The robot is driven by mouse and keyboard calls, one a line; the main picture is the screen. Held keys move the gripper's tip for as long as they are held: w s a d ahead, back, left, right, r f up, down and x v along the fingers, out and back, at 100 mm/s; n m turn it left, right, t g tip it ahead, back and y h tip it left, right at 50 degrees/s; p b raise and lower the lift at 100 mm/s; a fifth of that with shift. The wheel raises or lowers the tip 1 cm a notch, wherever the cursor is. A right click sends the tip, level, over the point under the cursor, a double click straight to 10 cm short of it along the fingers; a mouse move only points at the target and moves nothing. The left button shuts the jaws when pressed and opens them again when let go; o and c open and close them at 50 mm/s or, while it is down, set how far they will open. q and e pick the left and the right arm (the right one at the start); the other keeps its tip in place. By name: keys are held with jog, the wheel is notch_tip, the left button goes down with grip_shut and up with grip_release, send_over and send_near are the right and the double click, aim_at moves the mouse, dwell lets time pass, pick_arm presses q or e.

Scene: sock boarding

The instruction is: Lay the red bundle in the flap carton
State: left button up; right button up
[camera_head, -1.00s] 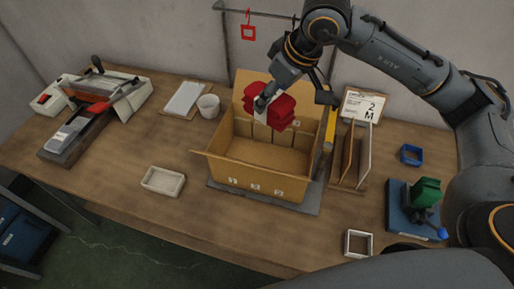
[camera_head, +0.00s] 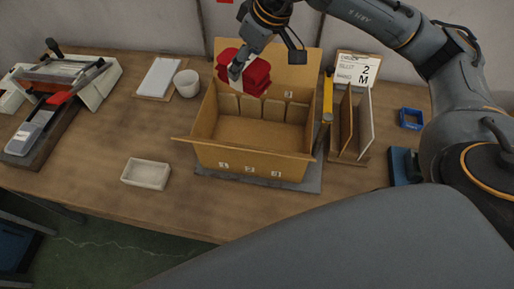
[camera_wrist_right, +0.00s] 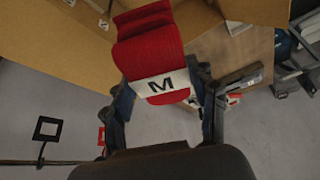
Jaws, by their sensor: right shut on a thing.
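The red bundle (camera_head: 257,76) is a folded red sock stack with a white band. In the right wrist view the bundle (camera_wrist_right: 148,42) shows an M on its band. My right gripper (camera_head: 237,72) is shut on it, with one finger on each side of the band. It holds the bundle over the back left part of the flap carton (camera_head: 250,160), in front of the raised back flap. My left gripper is not in view.
A white cup (camera_head: 187,83) and a white pad (camera_head: 160,77) stand left of the carton. A small pale tray (camera_head: 146,173) lies front left. An upright divider rack (camera_head: 350,155) and a yellow-black tool (camera_head: 327,100) stand close on the right. A sealing device (camera_head: 60,90) is far left.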

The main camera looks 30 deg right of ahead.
jog(key=f+b, duration=1.4)
jog(key=f, duration=1.2)
jog(key=shift+w+f, duration=0.2)
jog(key=shift+f, duration=0.1)
jog(key=shift+f, duration=0.1)
jog(key=o, duration=1.3)
jog(key=shift+c, duration=0.2)
